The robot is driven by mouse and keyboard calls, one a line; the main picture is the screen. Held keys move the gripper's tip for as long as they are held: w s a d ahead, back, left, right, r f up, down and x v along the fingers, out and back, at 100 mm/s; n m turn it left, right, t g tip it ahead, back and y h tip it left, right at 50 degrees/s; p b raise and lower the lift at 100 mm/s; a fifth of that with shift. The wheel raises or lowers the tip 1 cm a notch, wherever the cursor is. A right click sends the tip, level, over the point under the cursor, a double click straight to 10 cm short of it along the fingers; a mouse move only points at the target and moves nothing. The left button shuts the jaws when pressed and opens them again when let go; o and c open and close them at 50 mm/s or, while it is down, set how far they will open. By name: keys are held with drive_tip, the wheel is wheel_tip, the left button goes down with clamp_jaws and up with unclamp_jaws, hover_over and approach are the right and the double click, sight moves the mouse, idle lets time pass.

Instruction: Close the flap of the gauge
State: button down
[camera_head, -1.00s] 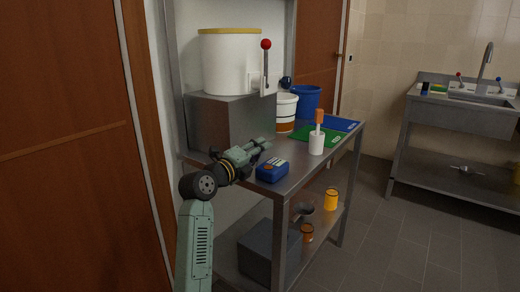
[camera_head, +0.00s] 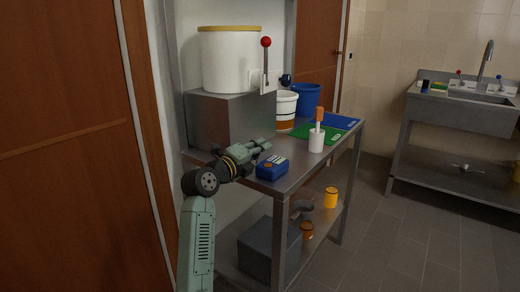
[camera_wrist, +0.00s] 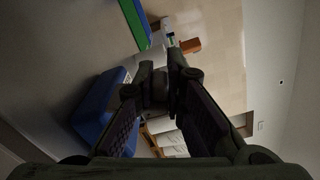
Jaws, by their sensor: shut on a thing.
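The gauge is most likely the blue box (camera_head: 272,168) with a pale label and an orange spot on top. It lies on the front left part of the metal bench. My gripper (camera_head: 266,145) is just behind and above it, reaching in from the left. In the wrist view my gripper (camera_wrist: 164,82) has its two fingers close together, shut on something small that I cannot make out. The blue box (camera_wrist: 98,105) shows at the left of the fingers, partly behind the left one. I cannot tell the flap apart or see how far it stands open.
On the bench (camera_head: 300,178), a white cup (camera_head: 316,142) with an orange-handled tool stands right of the gauge. A green mat (camera_head: 326,136), a white bucket (camera_head: 285,112) and a blue bucket (camera_head: 307,99) are behind. A grey block (camera_head: 222,120) stands behind my gripper.

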sight(270, 167)
drive_tip(key=shift+m, duration=0.3)
drive_tip(key=m, duration=0.1)
drive_tip(key=d+m, duration=0.1)
drive_tip(key=m, duration=0.1)
drive_tip(key=s+m, duration=0.1)
drive_tip(key=shift+s+d+f, duration=0.1)
drive_tip(key=shift+d+f, duration=0.15)
drive_tip(key=m, duration=0.1)
drive_tip(key=m+b, duration=0.1)
drive_tip(key=d+m+b, duration=0.1)
drive_tip(key=shift+s+f+m, duration=0.3)
drive_tip(key=shift+f+m, duration=0.1)
drive_tip(key=shift+s+d+f+m+b, duration=0.15)
drive_tip(key=shift+m+b, duration=0.25)
drive_tip(key=shift+m, duration=0.25)
drive_tip(key=shift+s+d+f+m+b, duration=0.15)
drive_tip(key=shift+m+b, duration=0.25)
drive_tip(key=shift+m, duration=0.25)
drive_tip(key=c, duration=1.6)
unclamp_jaws()
drive_tip(key=shift+c, duration=0.2)
drive_tip(key=v, duration=1.2)
